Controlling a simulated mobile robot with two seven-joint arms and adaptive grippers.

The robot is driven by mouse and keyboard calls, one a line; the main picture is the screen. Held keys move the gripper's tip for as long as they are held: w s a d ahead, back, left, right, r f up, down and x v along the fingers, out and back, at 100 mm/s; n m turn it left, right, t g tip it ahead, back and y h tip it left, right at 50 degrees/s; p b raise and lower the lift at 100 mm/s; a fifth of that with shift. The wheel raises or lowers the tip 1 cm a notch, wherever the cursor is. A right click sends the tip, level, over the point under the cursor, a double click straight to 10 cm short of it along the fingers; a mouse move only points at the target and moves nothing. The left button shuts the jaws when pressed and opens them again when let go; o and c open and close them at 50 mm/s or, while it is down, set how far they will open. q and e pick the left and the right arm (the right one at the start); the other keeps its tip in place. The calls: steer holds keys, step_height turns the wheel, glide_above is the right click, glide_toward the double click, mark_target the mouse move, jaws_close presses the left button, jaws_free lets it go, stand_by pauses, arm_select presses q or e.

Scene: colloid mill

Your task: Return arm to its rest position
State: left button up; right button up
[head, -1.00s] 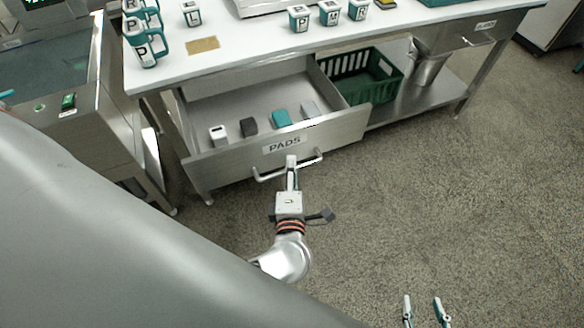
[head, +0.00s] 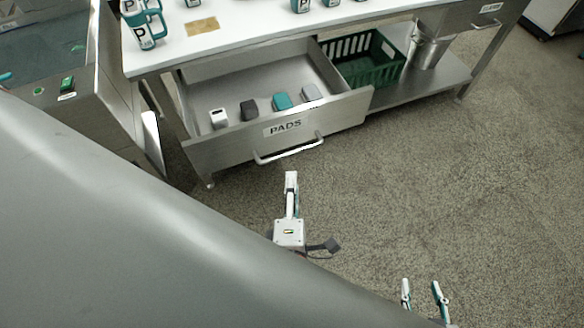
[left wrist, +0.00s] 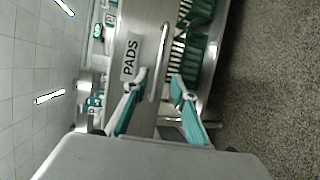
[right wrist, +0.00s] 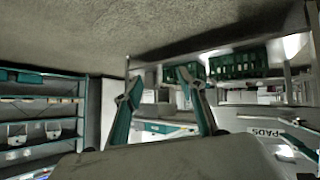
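My left gripper (head: 291,180) is open and empty, in front of and apart from the bar handle (head: 290,148) of the pulled-out PADS drawer (head: 225,155). In the left wrist view, my left gripper's fingers (left wrist: 158,82) are spread, with the handle (left wrist: 161,60) beyond them. My right gripper (head: 421,286) is open and empty over the floor at the bottom right of the head view. Its spread fingers also show in the right wrist view (right wrist: 160,84).
Several small pads, including a teal one (head: 282,101), lie in the open drawer. A green crate (head: 385,72) and a metal container (head: 430,50) stand to its right. Mugs (head: 143,35) stand on the white table (head: 240,38). A machine (head: 65,120) stands left. The floor (head: 440,180) is clear.

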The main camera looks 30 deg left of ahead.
stand_by(0.3)
arm_select(q)
steer(key=w+d+r+m+t+h+p, duration=0.2)
steer(key=d+r+m+t+h+p, duration=0.3)
steer(key=r+m+h, duration=0.75)
steer(key=s+a+f+m+g+y+p, duration=0.1)
steer(key=s+a+f+m+g, duration=0.3)
steer(key=f+m, duration=0.4)
steer(key=s+a+f+m+g+y+p, duration=0.1)
steer(key=s+a+f+m+g, duration=0.3)
steer(key=f+m, duration=0.4)
steer(key=shift+s+a+f+g+y+p, duration=0.2)
steer(key=shift+a+f+g+y+p, duration=0.2)
steer(key=shift+f+p, duration=0.4)
arm_select(e)
steer(key=shift+m, duration=0.3)
steer(key=r, duration=0.3)
steer(key=s+a+r, duration=0.1)
steer(key=r, duration=0.1)
steer(key=shift+a, duration=0.1)
steer(key=shift+w+r, duration=0.25)
steer(key=shift+r, duration=0.05)
steer(key=shift+s+f, duration=0.1)
steer(key=shift+f, duration=0.15)
